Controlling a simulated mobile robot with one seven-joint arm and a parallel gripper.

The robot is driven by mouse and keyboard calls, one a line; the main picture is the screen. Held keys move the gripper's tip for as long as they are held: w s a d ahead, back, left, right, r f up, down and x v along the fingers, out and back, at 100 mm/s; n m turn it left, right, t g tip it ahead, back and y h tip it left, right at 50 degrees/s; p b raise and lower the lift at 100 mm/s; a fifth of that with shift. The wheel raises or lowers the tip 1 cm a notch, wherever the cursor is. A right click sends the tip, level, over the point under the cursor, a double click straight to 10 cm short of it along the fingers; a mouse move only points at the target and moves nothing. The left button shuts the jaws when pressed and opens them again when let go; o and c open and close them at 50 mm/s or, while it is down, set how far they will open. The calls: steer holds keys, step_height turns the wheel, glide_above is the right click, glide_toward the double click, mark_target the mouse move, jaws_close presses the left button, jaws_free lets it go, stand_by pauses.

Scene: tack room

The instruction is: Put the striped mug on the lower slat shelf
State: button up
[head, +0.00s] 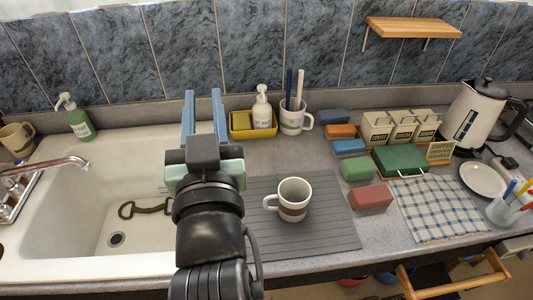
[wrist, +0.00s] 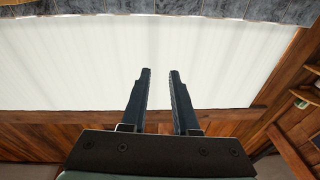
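The striped mug (head: 293,200), white with a brown band low on its side, stands upright and empty on a grey ribbed mat (head: 330,235) right of the sink. Its handle points left. A wooden slat shelf (head: 413,28) hangs on the tiled wall at the upper right; whether it is the lower one cannot be told from the head view. My gripper (head: 203,95) is raised left of the mug and away from it, its blue fingers apart and empty. The wrist view also shows the open fingers (wrist: 160,72), facing a pale blind or panel.
A mug holding brushes (head: 294,122), a yellow caddy with a soap bottle (head: 253,122), coloured blocks, canisters and a kettle (head: 473,115) crowd the back and right. A checked cloth (head: 438,208) lies right of a red block (head: 371,197). The sink (head: 70,200) lies left.

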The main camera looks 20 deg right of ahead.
steer(key=s+d+f+g+b, duration=0.1)
steer(key=d+f+g, duration=0.1)
steer(key=f, duration=0.7)
steer(key=s+d+f+g+b, duration=0.1)
steer(key=f+g, duration=0.1)
steer(key=f, duration=0.7)
steer(key=m+g+h, duration=0.1)
steer(key=g, duration=0.2)
glide_toward(265, 203)
steer(key=x, duration=0.4)
steer(key=shift+w+a+f, duration=0.1)
steer(key=shift+w+f, duration=0.15)
steer(key=shift+f, duration=0.25)
steer(key=shift+d+r+p+x, duration=0.15)
steer(key=shift+p+x, duration=0.35)
steer(key=shift+x, duration=1)
steer(key=shift+d+r+p+x, duration=0.15)
steer(key=shift+p+x, duration=0.3)
steer(key=shift+x, duration=1)
jaws_close()
steer(key=shift+w+r, duration=0.1)
steer(key=shift+r, duration=0.05)
